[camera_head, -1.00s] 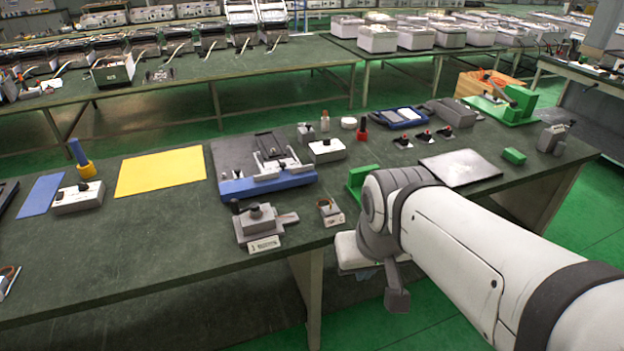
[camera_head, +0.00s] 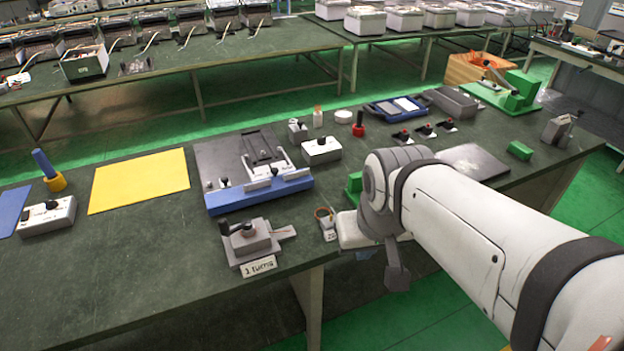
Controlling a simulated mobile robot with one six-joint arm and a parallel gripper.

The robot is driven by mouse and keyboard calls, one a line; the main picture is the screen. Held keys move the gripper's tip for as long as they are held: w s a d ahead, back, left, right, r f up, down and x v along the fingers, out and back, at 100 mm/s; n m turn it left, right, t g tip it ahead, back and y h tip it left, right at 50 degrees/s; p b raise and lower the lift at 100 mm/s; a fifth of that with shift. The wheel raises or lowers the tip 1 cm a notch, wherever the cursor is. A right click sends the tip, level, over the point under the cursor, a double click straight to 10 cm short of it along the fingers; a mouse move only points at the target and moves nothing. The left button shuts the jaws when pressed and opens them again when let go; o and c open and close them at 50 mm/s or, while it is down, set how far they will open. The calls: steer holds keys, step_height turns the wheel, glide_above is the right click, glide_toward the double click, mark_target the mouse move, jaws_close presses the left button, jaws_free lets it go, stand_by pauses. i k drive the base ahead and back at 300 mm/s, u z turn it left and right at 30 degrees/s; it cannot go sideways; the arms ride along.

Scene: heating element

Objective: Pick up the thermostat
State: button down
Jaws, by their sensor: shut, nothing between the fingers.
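No part is clearly marked as the thermostat, and I cannot tell which it is. A small pale holder with a copper-coloured ring (camera_head: 327,223) stands at the table's front edge. My gripper (camera_head: 397,279) appears as a dark end hanging below my arm, in front of the table edge and right of the holder. It is shut and empty, apart from everything on the table. Its fingers are hard to make out.
A grey block with a lever (camera_head: 249,240) and a "1 turns" label stands near the front edge. The blue-fronted fixture (camera_head: 259,194) lies behind it. A yellow mat (camera_head: 138,180) is left of it. The left front of the table (camera_head: 140,265) is clear.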

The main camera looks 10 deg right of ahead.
mark_target(326, 224)
steer(key=z, duration=1.8)
steer(key=k, duration=0.9)
steer(key=u, duration=1.55)
steer(key=i, duration=1)
steer(key=u, duration=0.05)
